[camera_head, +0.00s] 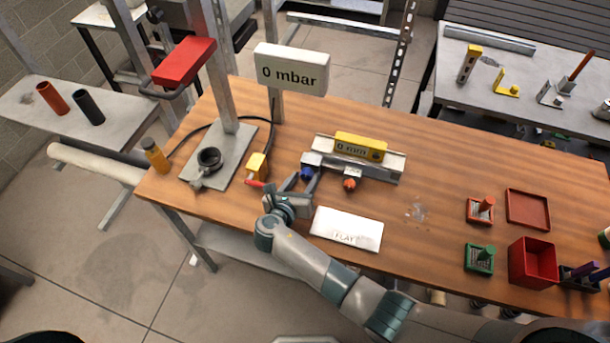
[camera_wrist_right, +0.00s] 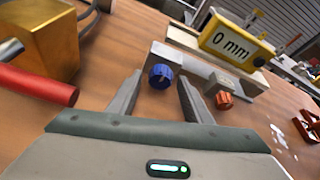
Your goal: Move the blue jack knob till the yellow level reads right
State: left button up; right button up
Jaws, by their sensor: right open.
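The yellow level (camera_head: 360,148) sits on a grey metal rail (camera_head: 344,166) and its display reads 0 mm, also in the right wrist view (camera_wrist_right: 234,42). The blue jack knob (camera_head: 306,172) is on the rail's left front. In the right wrist view the blue knob (camera_wrist_right: 160,76) lies ahead, between the finger lines. An orange knob (camera_head: 349,184) is on the rail's right front. My right gripper (camera_head: 299,182) is open, its fingers pointing at the blue knob; the right wrist view shows the fingers apart (camera_wrist_right: 155,98). I cannot tell whether they touch it. My left gripper is not in view.
A yellow block with a red lever (camera_head: 257,166) stands close left of my right gripper. A white card (camera_head: 346,229) lies in front of the rail. A sign reading 0 mbar (camera_head: 291,69) stands behind.

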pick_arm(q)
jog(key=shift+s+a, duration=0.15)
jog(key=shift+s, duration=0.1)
pick_arm(e)
jog(key=shift+s, duration=0.1)
jog(key=c, duration=1.1)
jog(key=shift+o, duration=0.2)
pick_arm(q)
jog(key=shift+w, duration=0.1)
pick_arm(e)
jog(key=shift+m, duration=0.3)
jog(key=shift+d+m+t+y, duration=0.15)
jog(key=shift+m+t+y, duration=0.15)
jog(key=shift+m+y, duration=0.45)
pick_arm(q)
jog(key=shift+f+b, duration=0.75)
jog(key=shift+b, duration=0.05)
pick_arm(e)
jog(key=shift+m+t+y, duration=0.4)
jog(key=shift+m+y, duration=0.25)
jog(key=shift+m, duration=0.7)
